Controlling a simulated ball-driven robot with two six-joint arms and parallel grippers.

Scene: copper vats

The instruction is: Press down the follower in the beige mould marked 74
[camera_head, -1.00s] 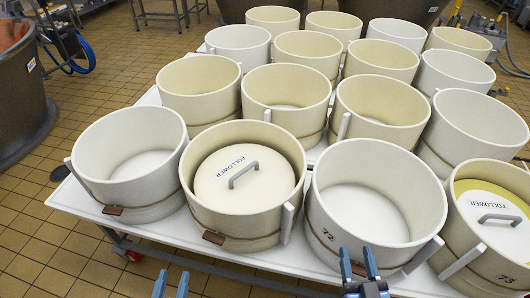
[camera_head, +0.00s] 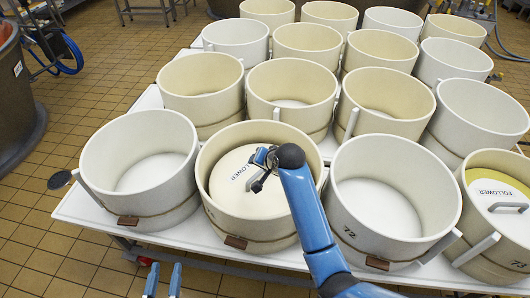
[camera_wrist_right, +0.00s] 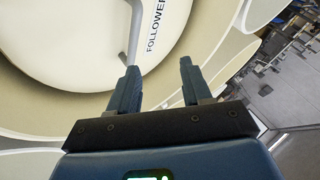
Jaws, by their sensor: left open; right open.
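A beige mould (camera_head: 222,223) stands in the front row, with a round cream follower (camera_head: 238,198) sunk inside it. No number shows on this mould. The follower has a grey bar handle (camera_wrist_right: 134,35), partly hidden by my right gripper in the head view. My right gripper (camera_head: 264,158) is over the follower, beside the handle. In the wrist view its fingers (camera_wrist_right: 158,72) are apart, with nothing between them; I cannot tell whether they touch the follower. My left gripper (camera_head: 163,276) is open and empty at the bottom edge, in front of the table.
A white mould marked 72 (camera_head: 352,235) stands to the right, and a mould marked 73 (camera_head: 475,262) holds another follower (camera_head: 495,195). A white mould (camera_head: 150,212) stands to the left. Several empty moulds crowd the table (camera_head: 85,208) behind.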

